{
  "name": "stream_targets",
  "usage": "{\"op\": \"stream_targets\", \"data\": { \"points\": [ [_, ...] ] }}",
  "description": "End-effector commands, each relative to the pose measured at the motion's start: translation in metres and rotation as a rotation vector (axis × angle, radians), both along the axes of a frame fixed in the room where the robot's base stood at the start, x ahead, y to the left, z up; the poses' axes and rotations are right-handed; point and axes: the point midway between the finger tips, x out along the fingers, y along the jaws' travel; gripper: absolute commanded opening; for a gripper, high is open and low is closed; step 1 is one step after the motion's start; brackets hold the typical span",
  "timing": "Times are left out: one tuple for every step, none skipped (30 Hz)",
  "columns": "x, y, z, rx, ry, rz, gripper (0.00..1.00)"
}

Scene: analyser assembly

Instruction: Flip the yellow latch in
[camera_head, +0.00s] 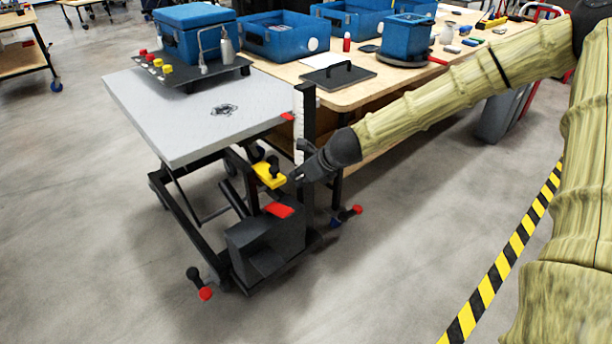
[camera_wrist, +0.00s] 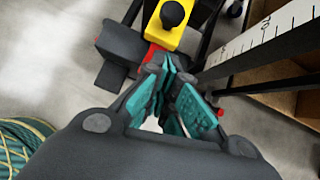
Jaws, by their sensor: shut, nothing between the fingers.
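The yellow latch (camera_head: 270,175) is on the lift table's frame, below the grey tabletop. It also shows at the top of the wrist view (camera_wrist: 165,32), with a black round knob (camera_wrist: 172,13) on it. My gripper (camera_head: 294,177) is just to the right of the latch in the head view. In the wrist view my gripper (camera_wrist: 172,75) has its teal-padded fingers closed together at the tips, with nothing held. The fingertips are close to the latch's near end; whether they touch it I cannot tell.
The lift table's grey top (camera_head: 190,115) carries a black plate with a blue box (camera_head: 195,33). A black post (camera_head: 306,125) with a white scale (camera_wrist: 265,38) stands beside my gripper. A red pedal (camera_head: 279,210) sits below the latch. A wooden workbench (camera_head: 375,85) stands behind.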

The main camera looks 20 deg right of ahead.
Motion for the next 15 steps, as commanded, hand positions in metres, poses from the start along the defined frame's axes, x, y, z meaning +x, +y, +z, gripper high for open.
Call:
{"op": "stream_targets", "data": {
  "points": [
    [0.004, 0.002, -0.007, 0.000, 0.001, 0.000, 0.00],
    [0.005, 0.004, -0.010, 0.001, 0.002, 0.000, 0.00],
    [0.008, 0.005, -0.014, 0.000, 0.002, 0.000, 0.00],
    [0.011, 0.007, -0.014, 0.000, 0.001, 0.000, 0.00],
    [0.015, 0.009, -0.013, -0.001, -0.001, 0.000, 0.00],
    [0.020, 0.011, -0.014, -0.001, -0.001, 0.000, 0.00],
    [0.023, 0.013, -0.014, -0.002, 0.000, 0.002, 0.00],
    [0.025, 0.015, -0.015, -0.001, -0.001, 0.002, 0.00],
    [0.029, 0.016, -0.015, -0.001, 0.000, 0.001, 0.00],
    [0.032, 0.018, -0.015, -0.001, 0.000, 0.001, 0.00],
    [0.034, 0.019, -0.015, -0.001, -0.001, 0.002, 0.00],
    [0.036, 0.020, -0.016, -0.001, 0.000, 0.001, 0.00],
    [0.037, 0.021, -0.016, -0.001, 0.000, 0.001, 0.00],
    [0.039, 0.022, -0.016, 0.000, 0.000, 0.000, 0.00],
    [0.040, 0.022, -0.016, 0.000, 0.000, 0.000, 0.00]
  ]
}}
